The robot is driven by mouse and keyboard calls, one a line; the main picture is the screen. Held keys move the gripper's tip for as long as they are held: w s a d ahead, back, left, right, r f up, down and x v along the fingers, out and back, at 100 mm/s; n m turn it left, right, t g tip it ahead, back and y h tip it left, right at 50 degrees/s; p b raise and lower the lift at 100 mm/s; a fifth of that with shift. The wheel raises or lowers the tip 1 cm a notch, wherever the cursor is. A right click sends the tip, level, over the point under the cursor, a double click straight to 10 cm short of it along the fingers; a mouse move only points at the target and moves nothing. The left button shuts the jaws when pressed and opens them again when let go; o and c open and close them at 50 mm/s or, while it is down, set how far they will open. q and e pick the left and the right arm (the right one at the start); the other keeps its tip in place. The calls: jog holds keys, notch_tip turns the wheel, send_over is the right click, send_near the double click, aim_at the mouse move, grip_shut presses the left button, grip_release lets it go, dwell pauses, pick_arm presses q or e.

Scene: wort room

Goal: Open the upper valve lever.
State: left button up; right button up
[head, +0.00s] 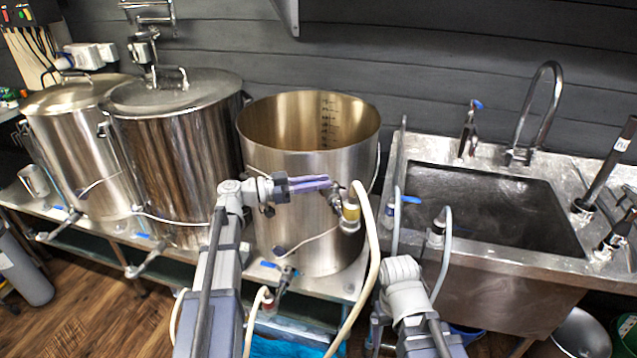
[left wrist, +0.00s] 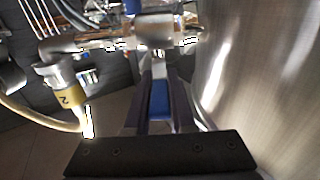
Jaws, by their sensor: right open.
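The upper valve (head: 342,205) sticks out from the front of the open steel kettle (head: 268,170), with a yellow-collared hose fitting (head: 350,214) hanging from it. Its blue lever (left wrist: 159,100) shows in the left wrist view, lying between my two fingers. My left gripper (head: 312,184) reaches in from the left in front of the kettle, with its fingers close along both sides of the lever. It also shows in the left wrist view (left wrist: 160,92). My right arm (head: 405,290) is low at the front, and its fingers do not show.
Two lidded kettles (head: 175,150) stand to the left. A lower valve (head: 285,278) is under the open kettle. A pale hose (head: 373,255) hangs down from the upper fitting. A steel sink (head: 490,210) with taps stands at the right.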

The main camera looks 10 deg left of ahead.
pick_arm(q)
grip_shut()
dwell(0.9)
